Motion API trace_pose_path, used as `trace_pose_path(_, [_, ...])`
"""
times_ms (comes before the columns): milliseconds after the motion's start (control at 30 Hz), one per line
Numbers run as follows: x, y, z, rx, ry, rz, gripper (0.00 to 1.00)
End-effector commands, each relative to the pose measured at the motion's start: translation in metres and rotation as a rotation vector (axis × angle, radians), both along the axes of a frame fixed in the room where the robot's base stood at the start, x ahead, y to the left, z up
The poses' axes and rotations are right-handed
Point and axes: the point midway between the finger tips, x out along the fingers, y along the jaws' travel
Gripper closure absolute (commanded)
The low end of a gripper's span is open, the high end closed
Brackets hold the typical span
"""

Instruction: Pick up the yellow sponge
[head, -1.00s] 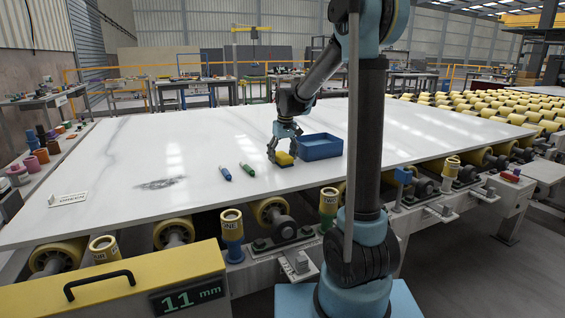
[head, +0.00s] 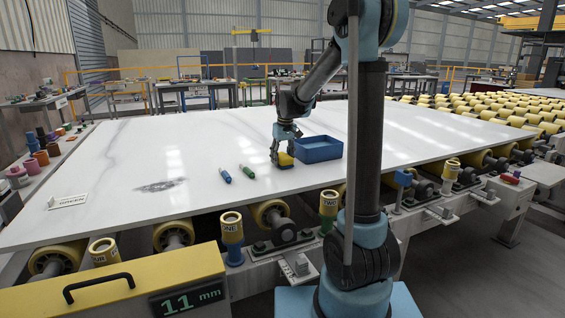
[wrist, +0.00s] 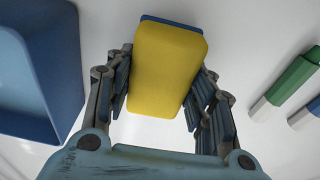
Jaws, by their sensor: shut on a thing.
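The yellow sponge (head: 286,161) is on or just above the white slab, left of the blue bin; any small gap beneath it cannot be told. In the wrist view the yellow sponge (wrist: 165,68) shows a blue layer along its far edge. My gripper (head: 283,156) points down around it, with one finger on each side. In the wrist view my gripper (wrist: 160,92) is shut on the sponge, the fingers against its left and right sides.
The open blue bin (head: 320,153) stands close on the right; in the wrist view the blue bin (wrist: 62,50) is on the left. A blue marker (head: 225,175) and a green marker (head: 247,171) lie left of the sponge. The slab (head: 120,150) is otherwise mostly clear.

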Motion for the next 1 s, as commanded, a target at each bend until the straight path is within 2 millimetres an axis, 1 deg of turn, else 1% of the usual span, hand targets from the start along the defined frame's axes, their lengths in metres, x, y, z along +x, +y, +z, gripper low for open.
trace_pose_path(167, [0.000,0.000,0.026,0.000,0.000,0.000,0.67])
trace_pose_path(300, [-0.001,0.000,0.051,0.000,0.000,0.000,0.67])
trace_pose_path(500, [0.000,0.000,0.079,0.000,0.000,0.000,0.67])
trace_pose_path(600, [0.000,0.000,0.088,0.000,0.000,0.000,0.67])
trace_pose_path(700, [0.000,0.000,0.092,0.000,0.000,0.000,0.67])
trace_pose_path(967, [0.000,0.000,0.093,0.000,0.000,0.000,0.67])
trace_pose_path(1000, [0.000,0.000,0.093,0.000,0.000,0.000,0.53])
